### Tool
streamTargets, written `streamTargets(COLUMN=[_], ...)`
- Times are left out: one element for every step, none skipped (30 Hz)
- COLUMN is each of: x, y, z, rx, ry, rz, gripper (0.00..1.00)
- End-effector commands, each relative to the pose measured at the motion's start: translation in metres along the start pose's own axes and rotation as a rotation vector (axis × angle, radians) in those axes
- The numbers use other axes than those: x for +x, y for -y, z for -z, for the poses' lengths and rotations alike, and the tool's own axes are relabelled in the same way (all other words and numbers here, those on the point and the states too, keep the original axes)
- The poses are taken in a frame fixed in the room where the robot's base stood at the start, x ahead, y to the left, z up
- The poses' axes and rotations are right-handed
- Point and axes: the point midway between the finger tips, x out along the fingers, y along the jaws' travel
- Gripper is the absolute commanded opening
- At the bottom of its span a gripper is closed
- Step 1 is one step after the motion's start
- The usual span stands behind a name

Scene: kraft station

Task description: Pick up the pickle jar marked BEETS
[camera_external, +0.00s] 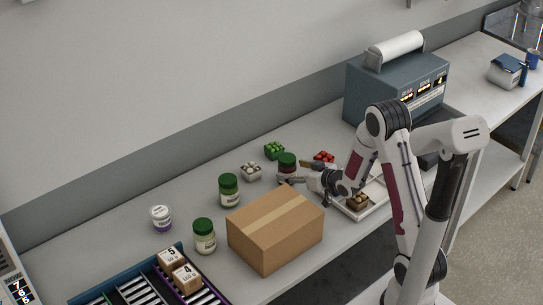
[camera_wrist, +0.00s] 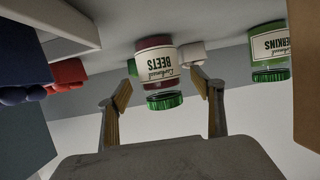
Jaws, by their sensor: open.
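The jar marked BEETS (camera_wrist: 157,68) has a red body, a cream label and a green lid. It appears upside down in the wrist view, between and beyond my gripper's fingers. In the external view the beets jar (camera_external: 287,165) stands upright on the bench, partly hidden by my gripper. My gripper (camera_wrist: 163,95) is open, its two fingers spread to either side of the jar in the picture. In the external view my gripper (camera_external: 290,176) is level with the jar, right in front of it. I cannot tell whether the fingers touch it.
A green jar marked with a label ending in ERKINS (camera_wrist: 269,50) stands nearby; two green-lidded jars (camera_external: 229,190) (camera_external: 204,236) show in the external view. A cardboard box (camera_external: 275,236) is in front. Small green (camera_external: 274,150), white (camera_external: 251,171) and red (camera_external: 324,156) items surround the jar.

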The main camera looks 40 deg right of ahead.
Motion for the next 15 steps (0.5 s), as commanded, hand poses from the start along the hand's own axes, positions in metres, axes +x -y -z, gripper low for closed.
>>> streamTargets(x=[0.005, 0.009, 0.013, 0.016, 0.019, 0.022, 0.025, 0.027, 0.029, 0.031, 0.032, 0.033, 0.034, 0.034, 0.034], y=[0.001, 0.001, 0.001, 0.000, 0.000, 0.000, 0.000, 0.000, 0.000, 0.000, 0.000, 0.000, 0.000, 0.000, 0.000], z=[0.000, 0.000, 0.001, 0.000, 0.000, 0.001, 0.001, 0.000, 0.000, 0.001, 0.001, 0.001, 0.001, 0.001, 0.001], rx=[0.000, -0.001, -0.001, 0.000, 0.000, -0.001, -0.001, -0.001, -0.001, -0.001, -0.001, 0.000, 0.000, 0.000, 0.000], ry=[0.000, 0.000, 0.001, 0.002, 0.002, 0.000, 0.001, 0.001, 0.001, 0.001, 0.000, 0.000, 0.001, 0.001, 0.001], rz=[0.001, 0.001, 0.001, 0.001, 0.001, 0.000, 0.001, 0.001, 0.001, 0.001, 0.000, 0.000, 0.000, 0.000, 0.000], gripper=[0.66, 0.66, 0.66, 0.66, 0.66, 0.66, 0.66, 0.66, 0.66, 0.66, 0.66, 0.66, 0.66, 0.66, 0.66])
